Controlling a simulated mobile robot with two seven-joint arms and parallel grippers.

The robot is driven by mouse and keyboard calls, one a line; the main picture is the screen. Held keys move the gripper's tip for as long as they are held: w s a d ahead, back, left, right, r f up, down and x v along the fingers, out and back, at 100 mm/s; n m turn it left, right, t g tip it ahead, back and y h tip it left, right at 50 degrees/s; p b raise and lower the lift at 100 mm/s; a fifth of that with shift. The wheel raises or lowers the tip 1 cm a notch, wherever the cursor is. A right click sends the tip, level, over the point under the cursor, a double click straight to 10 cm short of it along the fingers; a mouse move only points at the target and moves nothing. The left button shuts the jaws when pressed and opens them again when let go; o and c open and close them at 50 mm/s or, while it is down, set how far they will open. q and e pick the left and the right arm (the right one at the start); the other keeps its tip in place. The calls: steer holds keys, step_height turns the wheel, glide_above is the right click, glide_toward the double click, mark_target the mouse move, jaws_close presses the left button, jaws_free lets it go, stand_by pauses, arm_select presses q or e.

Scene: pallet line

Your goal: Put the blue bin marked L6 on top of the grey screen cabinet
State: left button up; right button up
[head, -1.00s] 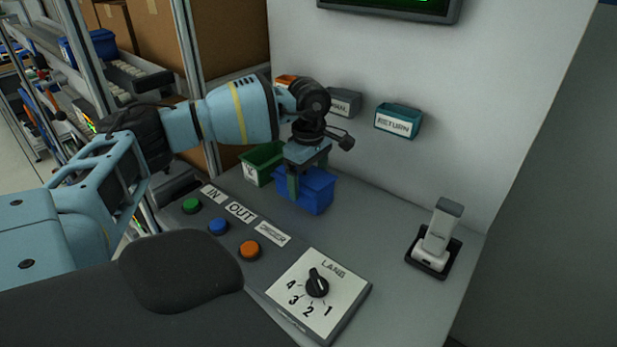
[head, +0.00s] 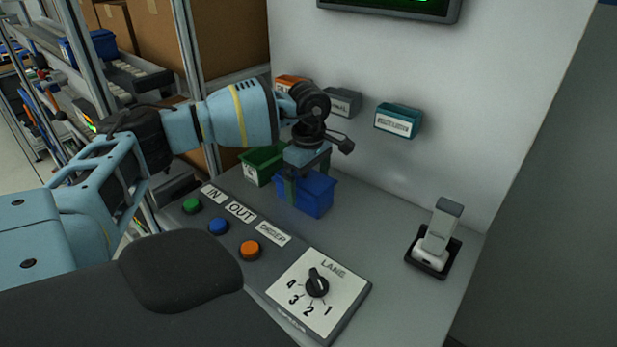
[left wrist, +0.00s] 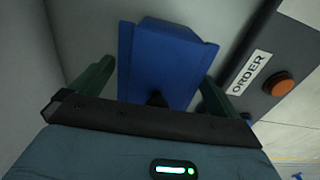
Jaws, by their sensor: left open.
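The blue bin (head: 312,198) stands on the grey console top, beside a green bin. No L6 mark is readable on it in either view. My left gripper (head: 306,176) points down over the bin, its fingers open. In the left wrist view the bin (left wrist: 165,68) lies between the two green fingers of the left gripper (left wrist: 157,76), with gaps visible beside it. A pale grey upright panel (head: 480,70) with a dark screen (head: 390,8) rises behind the console; its top is out of view. My right gripper is not in view.
A green bin (head: 262,163) stands close to the left of the blue bin. Orange, grey and teal (head: 398,120) holders are on the panel. Buttons, a lane dial (head: 317,287) and a cradled handset (head: 440,235) are on the console. Its right middle is clear.

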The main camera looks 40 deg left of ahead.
arm_select(q)
step_height(320, 180, up, 12)
stand_by(0.4)
